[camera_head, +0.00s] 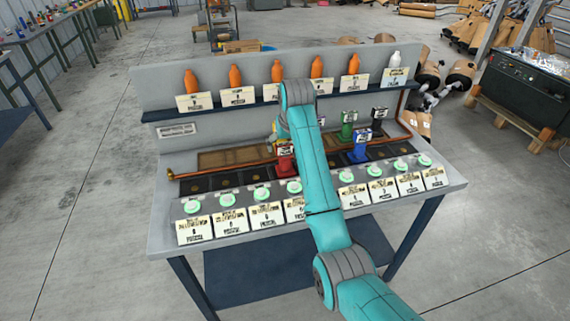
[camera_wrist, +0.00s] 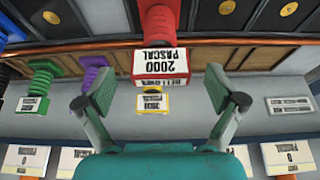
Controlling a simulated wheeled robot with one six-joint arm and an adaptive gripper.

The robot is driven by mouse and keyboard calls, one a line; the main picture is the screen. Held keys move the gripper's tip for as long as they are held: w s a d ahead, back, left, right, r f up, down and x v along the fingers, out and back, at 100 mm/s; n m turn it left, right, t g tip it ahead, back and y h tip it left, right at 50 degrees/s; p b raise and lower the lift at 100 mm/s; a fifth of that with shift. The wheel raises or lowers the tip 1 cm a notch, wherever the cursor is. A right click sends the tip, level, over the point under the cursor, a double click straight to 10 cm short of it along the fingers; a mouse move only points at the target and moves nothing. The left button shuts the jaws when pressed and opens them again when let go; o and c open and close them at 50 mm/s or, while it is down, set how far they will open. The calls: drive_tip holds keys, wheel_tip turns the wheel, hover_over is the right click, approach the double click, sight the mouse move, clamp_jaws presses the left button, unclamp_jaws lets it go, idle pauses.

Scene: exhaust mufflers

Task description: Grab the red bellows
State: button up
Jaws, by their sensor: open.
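The red bellows (camera_head: 285,160) stands on the bench, left of my arm in the head view. In the wrist view, the red bellows (camera_wrist: 158,28) is at the top centre, its red block with a "2000 PASCAL" label facing me upside down. My gripper (camera_wrist: 157,90) is open and empty, its two fingers spread either side of the label's line. In the head view my arm hides the gripper.
Yellow (camera_wrist: 152,103), purple (camera_wrist: 95,75) and green (camera_wrist: 36,85) bellows stand nearby; a blue one (camera_head: 362,147) is right of my arm. A copper pipe (camera_head: 220,164) crosses the bench. Green buttons (camera_head: 228,199) line the front; orange bottles (camera_head: 235,76) stand on the rear shelf.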

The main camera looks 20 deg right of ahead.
drive_tip(key=shift+w+x, duration=0.25)
drive_tip(key=shift+x, duration=1.95)
drive_tip(key=shift+r, duration=0.15)
clamp_jaws()
